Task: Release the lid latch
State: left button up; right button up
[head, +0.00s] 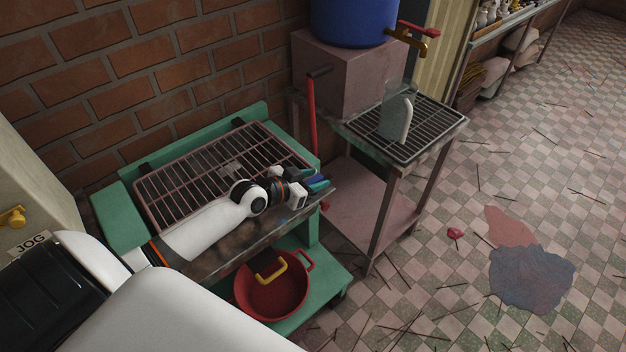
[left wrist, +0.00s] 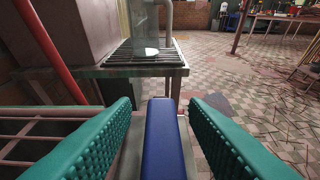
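The grated lid (head: 190,165) lies flat over the green machine (head: 119,212) in the head view. My left arm reaches across it. My left gripper (head: 320,184) is at the machine's right end, with teal ridged fingers. In the left wrist view a blue bar (left wrist: 165,140), which looks like the latch handle, stands between the fingers of the left gripper (left wrist: 161,110). The fingers are apart, with a gap on each side of the bar. In the head view the fingers mostly hide the bar. My right gripper is out of view.
A red lever (head: 311,120) rises behind the machine's right end; it also shows in the left wrist view (left wrist: 48,50). A red pot (head: 272,298) sits on the lower shelf.

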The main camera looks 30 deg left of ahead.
pick_arm(q)
jog(key=shift+s, duration=0.1)
jog(key=v, duration=1)
jog(key=shift+s, duration=0.2)
jog(key=shift+b+v, duration=0.3)
jog(key=shift+v, duration=0.5)
jog(key=shift+w+r, duration=0.1)
